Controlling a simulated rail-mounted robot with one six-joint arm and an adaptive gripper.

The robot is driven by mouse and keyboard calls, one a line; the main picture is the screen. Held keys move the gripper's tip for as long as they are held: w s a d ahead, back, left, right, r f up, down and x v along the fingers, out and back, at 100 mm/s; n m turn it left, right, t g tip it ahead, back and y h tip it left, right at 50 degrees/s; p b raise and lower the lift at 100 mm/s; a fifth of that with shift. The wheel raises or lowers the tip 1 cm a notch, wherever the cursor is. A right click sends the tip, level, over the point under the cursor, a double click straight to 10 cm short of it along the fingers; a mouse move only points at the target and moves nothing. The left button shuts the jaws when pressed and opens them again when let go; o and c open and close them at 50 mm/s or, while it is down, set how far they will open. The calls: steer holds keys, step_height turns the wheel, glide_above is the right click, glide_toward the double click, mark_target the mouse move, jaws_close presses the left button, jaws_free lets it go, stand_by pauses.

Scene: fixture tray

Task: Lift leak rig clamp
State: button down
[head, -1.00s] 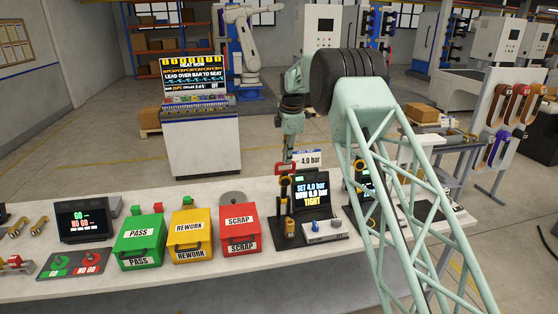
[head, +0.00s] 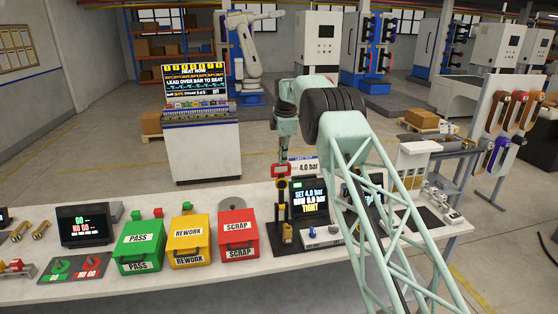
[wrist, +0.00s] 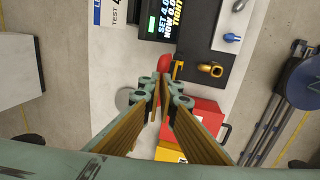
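The leak rig has a black base and a screen (head: 310,200) reading SET 4.0 bar, NOW 0.0 bar, TIGHT. Its clamp (head: 282,171) stands upright at the left of the screen, with a red handle on top and yellow parts below. In the wrist view the red handle (wrist: 164,63) shows just beyond the fingertips, partly hidden by them. My gripper (head: 284,152) points down at the handle from above. In the wrist view its fingertips (wrist: 163,86) are close together with a narrow gap. Whether they touch or grip the handle is unclear.
Green PASS (head: 140,248), yellow REWORK (head: 189,242) and red SCRAP (head: 238,236) boxes stand left of the rig. A blue knob (wrist: 232,38) and a gold fitting (wrist: 210,69) sit on the rig's side. A display cabinet (head: 203,150) stands behind the bench.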

mark_target(282, 173)
steer(key=c, duration=3.5)
jaws_free()
steer(key=f, duration=0.3)
steer(key=shift+s+f, duration=0.15)
steer(key=shift+s, duration=0.2)
steer(key=o, duration=0.5)
steer(key=shift+w+f, duration=0.1)
steer(key=shift+f, duration=0.05)
steer(key=o, duration=0.3)
steer(key=shift+w+f, duration=0.2)
steer(key=shift+w, duration=0.1)
steer(key=shift+r, duration=0.4)
steer(key=shift+r+p, duration=0.2)
steer(key=shift+p, duration=0.2)
steer(key=shift+r, duration=0.55)
steer(key=shift+s+d+r, duration=0.1)
steer(key=shift+s+r, duration=0.2)
steer(key=shift+r, duration=1.5)
steer(key=shift+s+d+r, duration=0.1)
steer(key=shift+s+r, duration=0.2)
steer(key=shift+r, duration=1.5)
steer(key=shift+s+d+r, duration=0.1)
steer(key=shift+s+r, duration=0.2)
steer(key=shift+r, duration=1.5)
